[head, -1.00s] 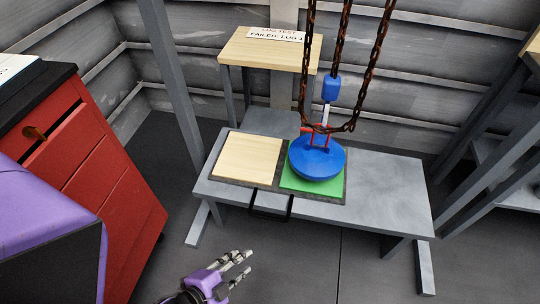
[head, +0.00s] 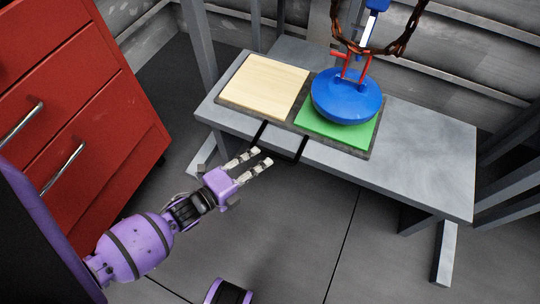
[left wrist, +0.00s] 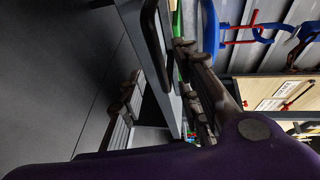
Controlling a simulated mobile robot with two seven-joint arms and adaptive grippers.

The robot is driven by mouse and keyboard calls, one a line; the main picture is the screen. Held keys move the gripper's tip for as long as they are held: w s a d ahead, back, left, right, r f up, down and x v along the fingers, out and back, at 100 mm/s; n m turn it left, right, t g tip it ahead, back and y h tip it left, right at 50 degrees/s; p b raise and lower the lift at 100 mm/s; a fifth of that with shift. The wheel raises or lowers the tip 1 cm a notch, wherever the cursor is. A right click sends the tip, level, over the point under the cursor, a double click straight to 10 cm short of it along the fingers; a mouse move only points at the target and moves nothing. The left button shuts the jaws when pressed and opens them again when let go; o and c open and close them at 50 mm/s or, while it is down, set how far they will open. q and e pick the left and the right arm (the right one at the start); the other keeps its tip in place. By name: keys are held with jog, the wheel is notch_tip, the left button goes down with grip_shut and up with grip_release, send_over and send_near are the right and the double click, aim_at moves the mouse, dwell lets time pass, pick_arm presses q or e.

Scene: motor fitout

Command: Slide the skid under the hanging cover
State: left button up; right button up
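The skid (head: 230,101) is a flat dark tray on a grey bench, with a pale wooden panel on its left half and a green panel on its right half. Its black handle (head: 284,157) sticks out over the bench's front edge. The blue round cover (head: 346,98) with red handles hangs from rusty chains over the green panel; I cannot tell the gap beneath it. My left gripper (head: 264,157) is open and empty, just in front of the handle's left side. In the left wrist view the handle (left wrist: 155,45) shows between the spread fingers.
The grey bench (head: 425,150) is bare to the right of the skid. A red drawer cabinet (head: 95,120) stands at the left. Bench legs and a grey post (head: 200,45) stand nearby.

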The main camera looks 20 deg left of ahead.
aim_at(271, 154)
pick_arm(q)
jog(key=shift+b+x, duration=0.65)
jog(key=shift+x, duration=2.3)
pick_arm(e)
jog(key=shift+s+f, duration=0.2)
jog(key=shift+f, duration=0.3)
jog(key=shift+s+f, duration=0.2)
jog(key=shift+f, duration=0.25)
pick_arm(q)
grip_shut()
